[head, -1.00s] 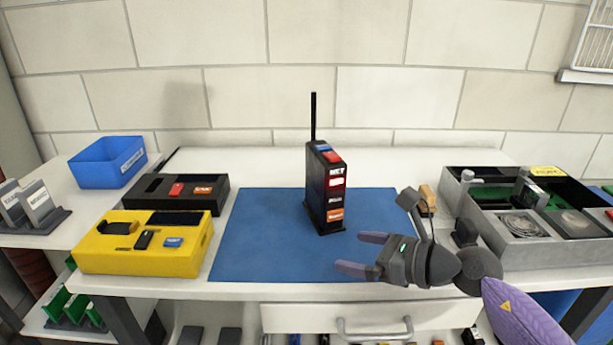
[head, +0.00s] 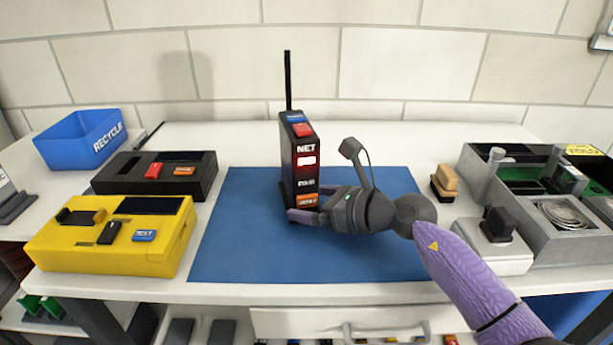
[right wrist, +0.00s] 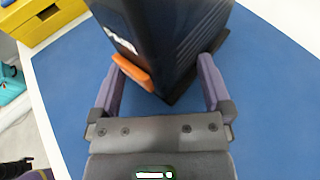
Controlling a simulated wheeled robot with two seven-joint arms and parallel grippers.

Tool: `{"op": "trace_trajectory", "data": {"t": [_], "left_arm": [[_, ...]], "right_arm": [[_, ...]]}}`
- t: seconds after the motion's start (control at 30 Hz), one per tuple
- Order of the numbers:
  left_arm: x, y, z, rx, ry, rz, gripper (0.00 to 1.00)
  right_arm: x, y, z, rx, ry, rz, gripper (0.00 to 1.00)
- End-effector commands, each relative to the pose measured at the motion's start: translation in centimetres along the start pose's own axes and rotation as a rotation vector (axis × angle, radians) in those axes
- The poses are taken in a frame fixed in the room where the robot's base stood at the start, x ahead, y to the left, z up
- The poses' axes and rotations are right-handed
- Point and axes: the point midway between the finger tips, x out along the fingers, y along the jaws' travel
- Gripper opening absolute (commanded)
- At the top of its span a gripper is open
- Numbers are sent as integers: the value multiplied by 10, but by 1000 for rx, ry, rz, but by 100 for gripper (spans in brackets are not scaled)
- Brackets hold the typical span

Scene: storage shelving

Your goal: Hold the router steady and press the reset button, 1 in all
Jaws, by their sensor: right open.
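The black router (head: 299,160) stands upright on the blue mat (head: 235,240), its antenna rising behind. My right gripper (head: 308,205) is at the router's lower part. In the right wrist view the router (right wrist: 165,40) stands between the two open fingers (right wrist: 160,88), one on each side; the left finger is close to the orange label. I cannot tell whether either finger touches. No separate reset button can be made out. My left gripper is not in view.
A yellow box (head: 100,245) and a black box (head: 200,180) stand left of the mat. A blue RECYCLE bin (head: 85,140) is at the back left. A grey tray (head: 530,240) and a white block with a black knob (head: 490,255) stand on the right.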

Motion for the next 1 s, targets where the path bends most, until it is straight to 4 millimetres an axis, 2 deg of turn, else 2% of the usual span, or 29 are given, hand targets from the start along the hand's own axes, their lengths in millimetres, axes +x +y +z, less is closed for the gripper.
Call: {"op": "trace_trajectory", "data": {"t": [0.1, 0.33, 0.37, 0.53, 0.63, 0.73, 0.77, 1.0], "left_arm": [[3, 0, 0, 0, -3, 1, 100], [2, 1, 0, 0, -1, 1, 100], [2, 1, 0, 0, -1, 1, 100], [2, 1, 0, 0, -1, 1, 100], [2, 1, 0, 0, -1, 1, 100], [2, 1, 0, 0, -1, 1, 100], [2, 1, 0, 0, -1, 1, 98], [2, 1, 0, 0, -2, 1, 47]], "right_arm": [[6, 0, -1, 0, 1, 1, 100], [6, 0, 1, -1, 1, 1, 100], [6, 0, 1, -1, 1, 1, 96], [6, 0, 1, -1, 0, 1, 61], [6, 0, 1, -1, 0, 1, 53], [6, 0, 1, -1, 0, 1, 53], [6, 0, 1, -1, 0, 1, 53], [6, 0, 0, -1, 1, 1, 52]]}}
